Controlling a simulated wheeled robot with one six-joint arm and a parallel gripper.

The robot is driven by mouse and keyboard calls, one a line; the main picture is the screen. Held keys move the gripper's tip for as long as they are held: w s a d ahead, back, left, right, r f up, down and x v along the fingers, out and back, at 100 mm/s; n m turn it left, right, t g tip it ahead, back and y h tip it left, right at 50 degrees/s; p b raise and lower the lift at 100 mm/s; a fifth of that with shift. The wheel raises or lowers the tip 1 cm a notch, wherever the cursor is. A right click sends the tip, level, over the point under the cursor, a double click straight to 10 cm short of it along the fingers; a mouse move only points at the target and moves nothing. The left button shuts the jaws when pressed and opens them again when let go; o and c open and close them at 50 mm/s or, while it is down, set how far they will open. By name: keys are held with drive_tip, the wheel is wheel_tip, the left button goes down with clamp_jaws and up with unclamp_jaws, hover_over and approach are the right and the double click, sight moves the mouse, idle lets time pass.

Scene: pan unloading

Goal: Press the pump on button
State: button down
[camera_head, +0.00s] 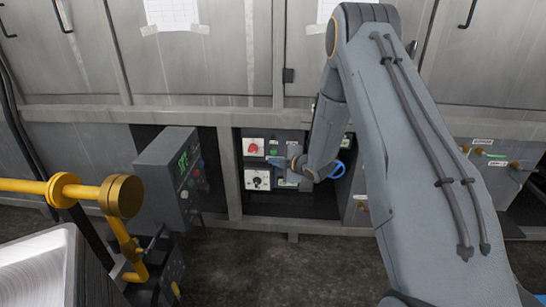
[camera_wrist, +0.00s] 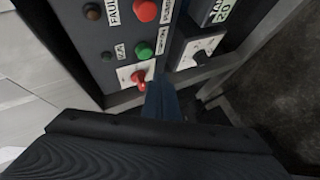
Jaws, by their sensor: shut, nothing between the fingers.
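A dark control panel in the wrist view carries a round green button (camera_wrist: 144,50) and a larger red button (camera_wrist: 145,10) above it. My gripper (camera_wrist: 163,88) is shut and empty. Its blue fingers reach toward the panel, just below and right of the green button in the picture. Contact cannot be told. In the head view my gripper (camera_head: 280,162) is in front of the panel in the recess, and the green button there (camera_head: 273,151) is just above it.
A red switch on a white plate (camera_wrist: 138,80) sits close left of the fingers. A black knob on a white plate (camera_wrist: 199,56) is to their right. In the head view a grey control box (camera_head: 165,165) and yellow pipe (camera_head: 85,192) stand at left.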

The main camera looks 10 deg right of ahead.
drive_tip(key=shift+w+d+b, duration=0.15)
drive_tip(key=shift+w+d, duration=0.05)
drive_tip(key=shift+w, duration=0.35)
drive_tip(key=shift+w+d+b, duration=0.15)
drive_tip(key=shift+w+d, duration=0.05)
drive_tip(key=shift+w, duration=0.3)
drive_tip(key=shift+w, duration=0.15)
idle(1.2)
drive_tip(key=shift+w+d, duration=0.1)
drive_tip(key=shift+w, duration=0.2)
drive_tip(key=shift+w+d+b, duration=0.15)
drive_tip(key=shift+w+b, duration=0.15)
drive_tip(key=shift+w, duration=0.15)
idle(0.9)
drive_tip(key=shift+s, duration=0.1)
drive_tip(key=shift+s+a+p, duration=0.25)
drive_tip(key=shift+s+p, duration=0.2)
drive_tip(key=shift+s, duration=0.35)
drive_tip(key=shift+s+a+p, duration=0.25)
drive_tip(key=shift+s+p, duration=0.15)
drive_tip(key=shift+s, duration=0.4)
drive_tip(key=shift+s+a+p, duration=0.3)
drive_tip(key=shift+s+p, duration=0.1)
drive_tip(key=shift+s, duration=0.4)
drive_tip(key=shift+s+a+p, duration=0.25)
drive_tip(key=shift+s+p, duration=0.15)
drive_tip(key=shift+s, duration=0.4)
